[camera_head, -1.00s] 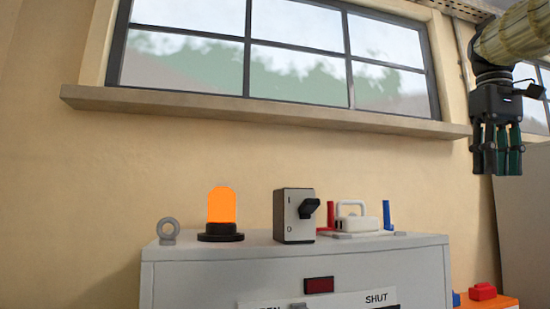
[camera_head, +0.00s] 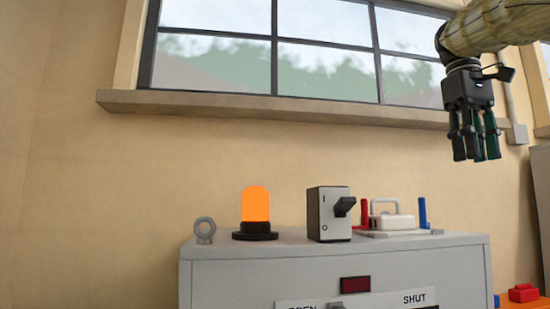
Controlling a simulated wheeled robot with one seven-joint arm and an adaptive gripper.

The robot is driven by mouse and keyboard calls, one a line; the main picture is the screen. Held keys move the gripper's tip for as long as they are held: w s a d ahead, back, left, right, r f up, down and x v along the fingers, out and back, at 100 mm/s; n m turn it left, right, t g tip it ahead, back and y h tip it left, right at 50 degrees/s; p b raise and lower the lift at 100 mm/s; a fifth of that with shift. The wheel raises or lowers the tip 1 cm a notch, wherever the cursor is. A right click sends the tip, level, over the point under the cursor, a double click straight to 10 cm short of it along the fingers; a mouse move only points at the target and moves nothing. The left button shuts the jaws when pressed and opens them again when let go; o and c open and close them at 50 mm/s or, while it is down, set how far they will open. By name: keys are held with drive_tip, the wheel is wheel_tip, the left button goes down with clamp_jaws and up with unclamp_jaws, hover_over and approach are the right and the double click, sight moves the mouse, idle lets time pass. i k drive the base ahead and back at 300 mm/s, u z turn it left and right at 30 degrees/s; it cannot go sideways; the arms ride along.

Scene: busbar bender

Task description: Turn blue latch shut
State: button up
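The blue latch (camera_head: 422,212) is a small upright blue lever at the right end of the white clamp fitting on the grey cabinet top. A similar red lever (camera_head: 364,213) stands at the fitting's left end. My gripper (camera_head: 476,158) hangs fingers down, up and to the right of the blue latch in the picture. Its fingers look spread apart, with nothing between them, and touch nothing. The foot of the blue latch is too small to make out clearly.
On the grey cabinet (camera_head: 225,270) stand a grey ring (camera_head: 204,230), a lit orange beacon (camera_head: 255,206), a switch box (camera_head: 328,214) and a white handled piece (camera_head: 390,221). An OPEN/SHUT label (camera_head: 390,301) is on its front. A window ledge (camera_head: 280,112) juts out above.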

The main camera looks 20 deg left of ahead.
sight(424, 225)
drive_tip(key=z, duration=0.4)
drive_tip(key=k, duration=0.5)
drive_tip(key=u, duration=0.6)
